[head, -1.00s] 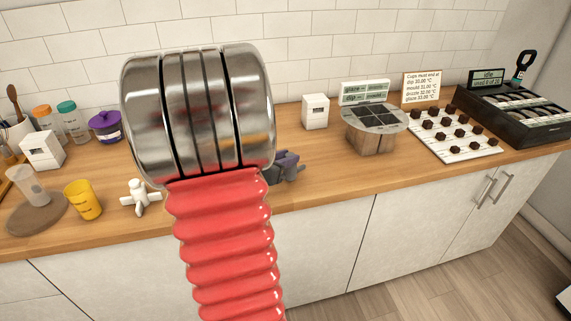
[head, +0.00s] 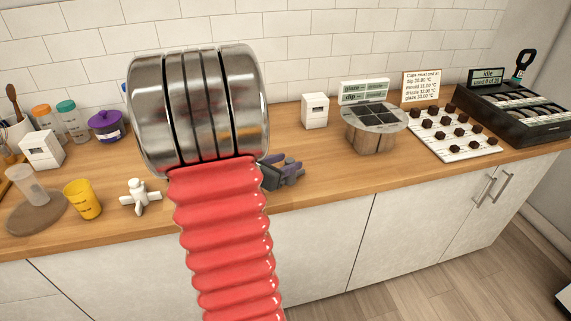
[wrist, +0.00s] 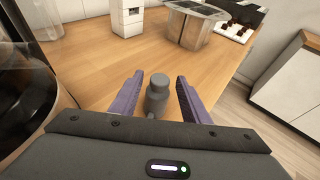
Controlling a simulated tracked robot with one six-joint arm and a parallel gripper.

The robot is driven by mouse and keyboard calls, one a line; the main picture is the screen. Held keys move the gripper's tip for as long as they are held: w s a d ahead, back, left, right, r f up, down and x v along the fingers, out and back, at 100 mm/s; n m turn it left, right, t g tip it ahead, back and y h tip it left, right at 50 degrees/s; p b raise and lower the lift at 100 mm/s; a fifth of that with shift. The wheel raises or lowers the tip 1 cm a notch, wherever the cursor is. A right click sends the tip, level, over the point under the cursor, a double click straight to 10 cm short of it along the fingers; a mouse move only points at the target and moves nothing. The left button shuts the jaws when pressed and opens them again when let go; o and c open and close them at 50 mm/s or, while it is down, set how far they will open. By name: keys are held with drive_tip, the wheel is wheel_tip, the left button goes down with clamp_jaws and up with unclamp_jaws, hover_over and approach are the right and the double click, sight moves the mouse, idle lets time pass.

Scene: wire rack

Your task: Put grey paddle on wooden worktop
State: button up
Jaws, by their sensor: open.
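A dark grey piece (wrist: 157,92), which looks like the grey paddle, shows in the wrist view between my gripper's two purple fingers. It has a rounded top and a wider body; its lower part is hidden by my gripper's body. My gripper (wrist: 157,98) is open, with a gap visible on both sides of the grey piece. In the head view my gripper (head: 284,174) is low over the front of the wooden worktop (head: 322,162), and my arm hides much of it. I cannot tell whether the grey piece touches the worktop.
A round metal pot (head: 374,132), a white box (head: 315,111) and a tray of chocolates (head: 450,136) stand to the right. A yellow cup (head: 83,199) and a white knobbed piece (head: 140,197) stand left. A dark shiny object (wrist: 25,85) edges the wrist view's left.

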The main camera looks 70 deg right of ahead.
drive_tip(key=shift+w+a+r, duration=0.2)
drive_tip(key=shift+a+r, duration=0.1)
drive_tip(key=shift+a, duration=0.05)
drive_tip(key=v, duration=1.1)
drive_tip(key=shift+w, duration=0.1)
idle(0.6)
drive_tip(key=w+a+r+m+t+y, duration=0.1)
drive_tip(key=w+a+m+t+y, duration=0.2)
drive_tip(key=a, duration=1.1)
drive_tip(key=w+a+r+m+t+y, duration=0.2)
drive_tip(key=w+a+m+t+y, duration=0.2)
drive_tip(key=a, duration=1.1)
drive_tip(key=w+a+r+m+t+y, duration=0.2)
drive_tip(key=a+m+y, duration=0.4)
drive_tip(key=a, duration=0.8)
drive_tip(key=w+t, duration=0.1)
drive_tip(key=w, duration=0.1)
drive_tip(key=shift+w+a+m+t, duration=0.3)
drive_tip(key=shift+w+a+t, duration=0.05)
drive_tip(key=shift+w+t, duration=0.05)
